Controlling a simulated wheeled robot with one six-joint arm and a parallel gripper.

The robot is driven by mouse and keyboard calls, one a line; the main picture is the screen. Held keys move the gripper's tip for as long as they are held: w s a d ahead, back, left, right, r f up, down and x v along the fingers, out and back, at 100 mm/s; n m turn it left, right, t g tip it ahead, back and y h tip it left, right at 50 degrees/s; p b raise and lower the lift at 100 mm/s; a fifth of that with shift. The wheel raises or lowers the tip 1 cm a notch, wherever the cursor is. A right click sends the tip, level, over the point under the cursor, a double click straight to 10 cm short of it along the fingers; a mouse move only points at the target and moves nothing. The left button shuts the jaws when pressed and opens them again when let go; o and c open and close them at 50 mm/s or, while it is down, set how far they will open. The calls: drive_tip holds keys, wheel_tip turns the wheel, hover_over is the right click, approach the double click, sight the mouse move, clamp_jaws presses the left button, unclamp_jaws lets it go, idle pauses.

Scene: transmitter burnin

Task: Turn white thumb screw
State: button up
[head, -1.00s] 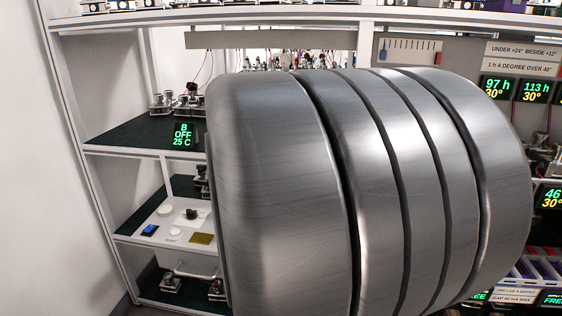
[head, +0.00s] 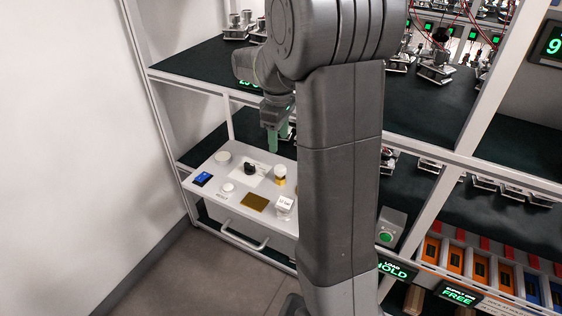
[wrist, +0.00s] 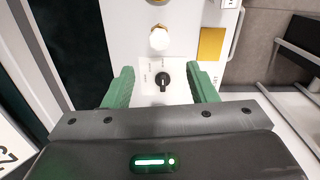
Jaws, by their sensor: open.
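The white thumb screw (head: 280,170) stands upright on the light panel (head: 232,207), with a white top above a gold-coloured part. It also shows in the wrist view (wrist: 159,39), beyond my fingertips near the top. My gripper (head: 278,142) is over the panel's back part, pointing down, with green fingers. In the wrist view my gripper (wrist: 160,88) is open and empty. A black knob (wrist: 163,78) with markings around it appears between the fingers; the thumb screw is outside them.
A gold plate (head: 254,202), a blue part (head: 203,179), white round parts (head: 222,157) and a small white labelled block (head: 284,205) share the panel. A handle (head: 243,236) juts out below its front. Shelf uprights and a dark shelf (head: 200,68) are close to my arm.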

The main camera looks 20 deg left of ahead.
sight(279, 167)
wheel_tip(279, 167, down, 10)
drive_tip(key=shift+f, duration=0.1)
idle(0.4)
drive_tip(key=c, duration=1)
